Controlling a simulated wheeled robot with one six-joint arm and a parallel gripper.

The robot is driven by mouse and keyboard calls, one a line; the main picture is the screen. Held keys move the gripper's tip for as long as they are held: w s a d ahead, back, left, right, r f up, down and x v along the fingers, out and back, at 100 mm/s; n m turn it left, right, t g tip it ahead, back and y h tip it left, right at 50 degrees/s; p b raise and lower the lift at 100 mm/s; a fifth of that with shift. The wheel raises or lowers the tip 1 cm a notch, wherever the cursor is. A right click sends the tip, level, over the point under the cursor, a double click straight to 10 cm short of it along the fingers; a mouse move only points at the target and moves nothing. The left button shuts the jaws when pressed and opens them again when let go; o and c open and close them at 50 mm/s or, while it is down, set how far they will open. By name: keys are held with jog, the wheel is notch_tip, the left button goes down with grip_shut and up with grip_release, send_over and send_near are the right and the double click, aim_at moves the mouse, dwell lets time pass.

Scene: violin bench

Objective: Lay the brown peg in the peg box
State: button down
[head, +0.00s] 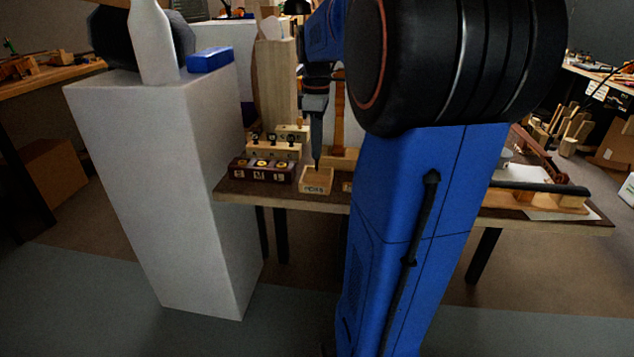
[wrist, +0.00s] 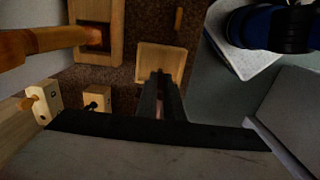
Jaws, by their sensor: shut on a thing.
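The peg box (head: 316,187) is a small open light-wood box with a lettered front, at the near edge of the bench. In the wrist view it shows as a square tray (wrist: 174,52) just beyond my fingertips. My gripper (head: 317,163) points down over the peg box; its dark fingers also show in the wrist view (wrist: 160,80). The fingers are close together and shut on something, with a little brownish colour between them. The brown peg is mostly hidden by the fingers, and I cannot tell its tilt or whether it touches the box floor.
A dark rack with lettered compartments (head: 262,171) stands just left of the box. A wooden block with an orange-brown upright (wrist: 45,40) is close by. A small wooden piece (wrist: 179,20) lies beyond the box. A white pedestal (head: 165,190) stands at the left.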

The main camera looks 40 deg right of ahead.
jog(key=shift+f, duration=1.95)
dwell(1.3)
jog(key=c, duration=1.8)
grip_release()
notch_tip(320, 180, up, 17)
jog(key=shift+r, duration=0.2)
